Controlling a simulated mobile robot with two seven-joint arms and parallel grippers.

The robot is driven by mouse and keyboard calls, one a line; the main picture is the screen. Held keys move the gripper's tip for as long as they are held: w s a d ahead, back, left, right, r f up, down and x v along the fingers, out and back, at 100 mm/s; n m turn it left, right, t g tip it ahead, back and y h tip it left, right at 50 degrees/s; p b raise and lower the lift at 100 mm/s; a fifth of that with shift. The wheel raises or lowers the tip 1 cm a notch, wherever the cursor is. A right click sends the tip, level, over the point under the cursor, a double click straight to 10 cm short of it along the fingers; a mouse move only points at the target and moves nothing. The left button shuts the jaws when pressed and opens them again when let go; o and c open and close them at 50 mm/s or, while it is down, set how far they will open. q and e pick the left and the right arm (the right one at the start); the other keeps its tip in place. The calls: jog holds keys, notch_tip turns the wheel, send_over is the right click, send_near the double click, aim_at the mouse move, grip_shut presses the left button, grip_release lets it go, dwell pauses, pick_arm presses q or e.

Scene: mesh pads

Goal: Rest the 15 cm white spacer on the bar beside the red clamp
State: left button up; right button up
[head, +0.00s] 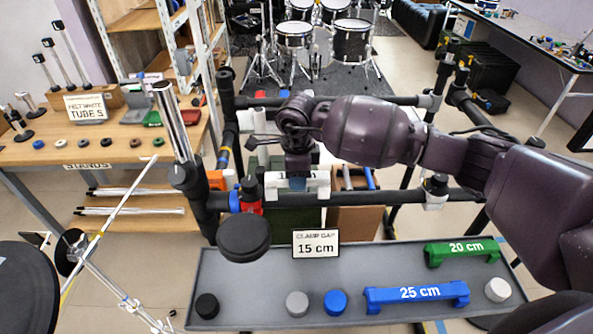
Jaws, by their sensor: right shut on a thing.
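The white spacer (319,184) is at the black front bar (375,198), just right of the red clamp (250,195). Its left end is close to the clamp; I cannot tell whether they touch. My right gripper (298,178) comes down from above and is shut on the middle of the spacer. The spacer looks level and its lower edge overlaps the bar; I cannot tell whether the bar bears its weight. The sign "CLAMP GAP 15 cm" (316,244) stands below. My left gripper is not in view.
A grey tray (255,280) in front holds a green 20 cm spacer (462,251), a blue 25 cm spacer (416,294) and several round caps. A white clamp (435,192) is on the bar to the right. A black round pad (243,239) stands at the tray's back left.

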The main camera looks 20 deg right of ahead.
aim_at(297, 195)
jog(key=shift+f+b, duration=0.65)
jog(key=shift+f, duration=1.35)
jog(key=o, duration=1)
notch_tip(297, 195, up, 9)
jog(key=shift+r, duration=0.9)
